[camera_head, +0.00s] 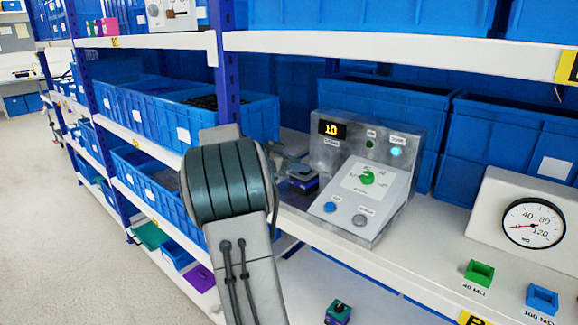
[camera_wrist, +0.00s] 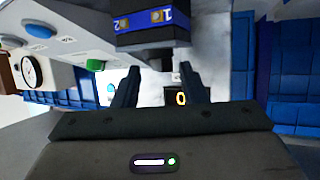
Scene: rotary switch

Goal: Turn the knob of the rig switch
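The rig switch (camera_head: 345,222) is a grey metal box with a sloped panel on the shelf. Its display reads 10, and its green knob (camera_head: 368,177) sits in the panel's middle. In the wrist view the knob (camera_wrist: 95,64) is left of the fingers, and the lit display (camera_wrist: 181,98) shows partly between them. My gripper (camera_head: 296,165) is left of the rig, apart from the knob. In the wrist view my gripper (camera_wrist: 158,72) has its fingers spread with no object visibly clamped. My arm hides part of the gripper in the head view.
A dark blue block (camera_head: 303,183) marked 1 and 2 lies just left of the rig; it shows close to the fingertips (camera_wrist: 150,28). A gauge box (camera_head: 520,220) stands right. Blue bins (camera_head: 395,110) fill the space behind. Small green (camera_head: 479,272) and blue (camera_head: 541,299) holders are in front.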

